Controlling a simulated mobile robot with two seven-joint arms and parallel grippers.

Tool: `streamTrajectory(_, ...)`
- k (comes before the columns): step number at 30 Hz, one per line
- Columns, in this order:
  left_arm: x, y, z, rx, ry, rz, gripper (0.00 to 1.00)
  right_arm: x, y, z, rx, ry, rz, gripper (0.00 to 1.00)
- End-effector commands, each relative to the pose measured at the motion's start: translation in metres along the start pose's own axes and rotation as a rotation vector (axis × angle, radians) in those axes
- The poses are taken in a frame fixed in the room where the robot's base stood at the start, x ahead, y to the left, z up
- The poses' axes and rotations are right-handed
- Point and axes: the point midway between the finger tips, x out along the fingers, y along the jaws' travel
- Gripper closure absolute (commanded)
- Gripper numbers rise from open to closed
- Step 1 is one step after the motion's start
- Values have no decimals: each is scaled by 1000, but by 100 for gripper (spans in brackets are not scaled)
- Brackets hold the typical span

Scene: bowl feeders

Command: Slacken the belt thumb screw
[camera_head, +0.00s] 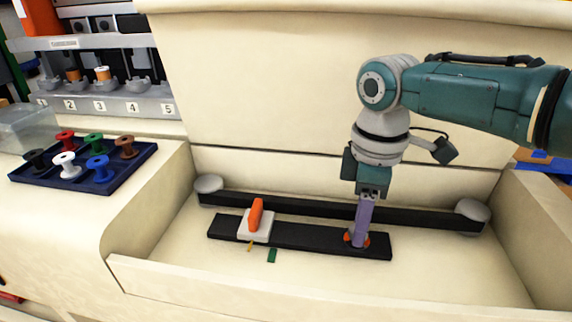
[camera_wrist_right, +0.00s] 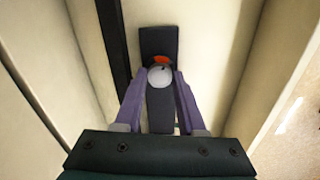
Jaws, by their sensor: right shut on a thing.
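The thumb screw appears to be the orange-red knob (camera_head: 348,238) near the right end of a flat black bar (camera_head: 310,238). My right gripper (camera_head: 357,240) points down onto it with its purple fingers shut around it, partly hiding it. In the right wrist view, the orange part (camera_wrist_right: 161,60) and a pale round part (camera_wrist_right: 159,77) show between the fingertips (camera_wrist_right: 160,82). The black belt (camera_head: 320,207) runs behind the bar between two pale grey rollers (camera_head: 207,184) (camera_head: 473,210). My left gripper is not in view.
A white block with an orange lever (camera_head: 255,218) sits on the bar's left part. A small green piece (camera_head: 272,256) lies in front. Cream walls (camera_head: 300,285) enclose the recess. A dark tray (camera_head: 110,178) of coloured spools stands at left.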

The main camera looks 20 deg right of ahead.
Motion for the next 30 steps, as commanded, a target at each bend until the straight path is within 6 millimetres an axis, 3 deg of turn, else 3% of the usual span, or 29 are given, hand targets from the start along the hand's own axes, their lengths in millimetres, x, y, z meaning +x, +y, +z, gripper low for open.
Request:
streamTrajectory(12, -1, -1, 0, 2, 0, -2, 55, 0, 0, -1, -191, 3, -1, 100)
streamTrajectory(29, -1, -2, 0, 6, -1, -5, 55, 0, 0, -1, -217, 3, -1, 100)
streamTrajectory(30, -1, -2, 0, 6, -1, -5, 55, 0, 0, -1, -217, 3, 0, 56)
